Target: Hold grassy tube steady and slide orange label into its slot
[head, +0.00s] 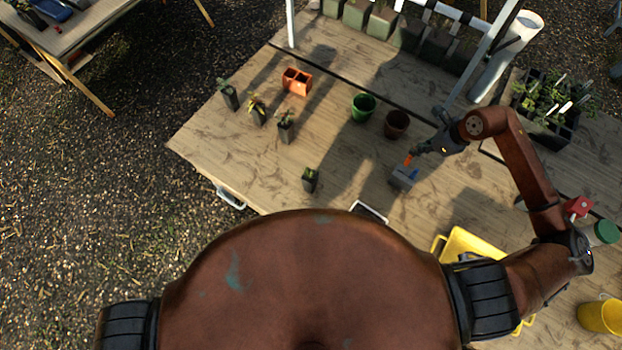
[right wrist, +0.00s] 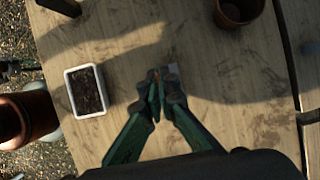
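My right gripper (head: 418,151) reaches in from the right over the bench, and its fingers (right wrist: 157,88) look closed together. They pinch the small orange label (head: 408,160), a sliver of which shows between the fingertips in the right wrist view. The label is directly above a small grey block (head: 403,178); I cannot tell whether they touch. A dark tube with a short green plant (head: 310,180) stands alone near the front. Three more planted tubes stand further left, one (head: 229,96) at the end. Which tube is the grassy one is unclear. My left gripper is not in view.
An orange double pot (head: 297,81), a green pot (head: 363,107) and a brown pot (head: 396,124) stand behind. A white-rimmed soil tray (right wrist: 87,92) is near the front edge. A yellow container (head: 470,246) is at right. The bench between tubes and block is clear.

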